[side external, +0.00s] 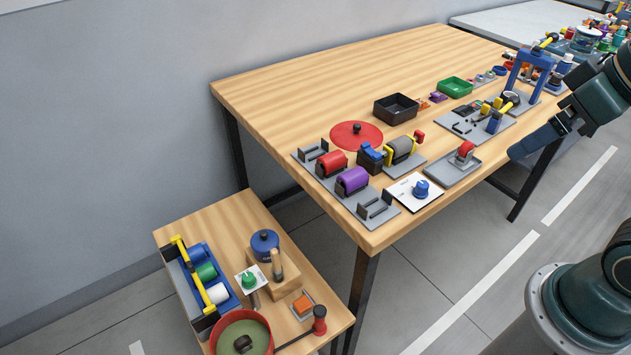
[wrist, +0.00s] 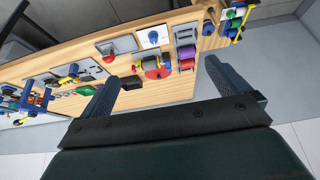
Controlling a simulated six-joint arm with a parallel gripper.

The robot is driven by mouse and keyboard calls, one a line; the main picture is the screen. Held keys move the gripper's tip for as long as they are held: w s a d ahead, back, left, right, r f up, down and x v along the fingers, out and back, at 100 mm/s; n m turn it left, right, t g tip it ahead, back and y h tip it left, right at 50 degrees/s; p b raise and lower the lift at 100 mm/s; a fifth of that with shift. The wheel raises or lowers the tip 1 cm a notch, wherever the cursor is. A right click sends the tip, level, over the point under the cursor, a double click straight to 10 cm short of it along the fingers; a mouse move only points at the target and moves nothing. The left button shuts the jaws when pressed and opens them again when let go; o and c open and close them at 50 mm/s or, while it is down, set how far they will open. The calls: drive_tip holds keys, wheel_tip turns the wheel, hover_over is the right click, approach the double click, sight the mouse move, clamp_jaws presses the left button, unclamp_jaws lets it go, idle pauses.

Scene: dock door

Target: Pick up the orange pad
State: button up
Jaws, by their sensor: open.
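A small orange pad (side external: 303,304) lies in a small grey tray on the low side table, between the red bowl and the table's right edge. A smaller orange piece (side external: 421,104) lies on the big table beside the black bin. I cannot make out an orange pad in the wrist view. My gripper (side external: 530,142) is over the front right of the big table, far from the low table. In the wrist view my gripper (wrist: 158,72) has its two blue fingers wide apart with nothing between them.
On the low table (side external: 205,218), a roll rack (side external: 205,283), blue pot (side external: 265,243), wooden block, red bowl (side external: 241,338) and red-headed mallet (side external: 319,318) surround the pad. The big table (side external: 300,85) carries roll stands, a red disc and bins; its back left is bare.

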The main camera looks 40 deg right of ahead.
drive_tip(key=shift+s, duration=0.25)
drive_tip(key=c, duration=0.7)
drive_tip(key=shift+c, duration=0.2)
drive_tip(key=shift+w, duration=0.15)
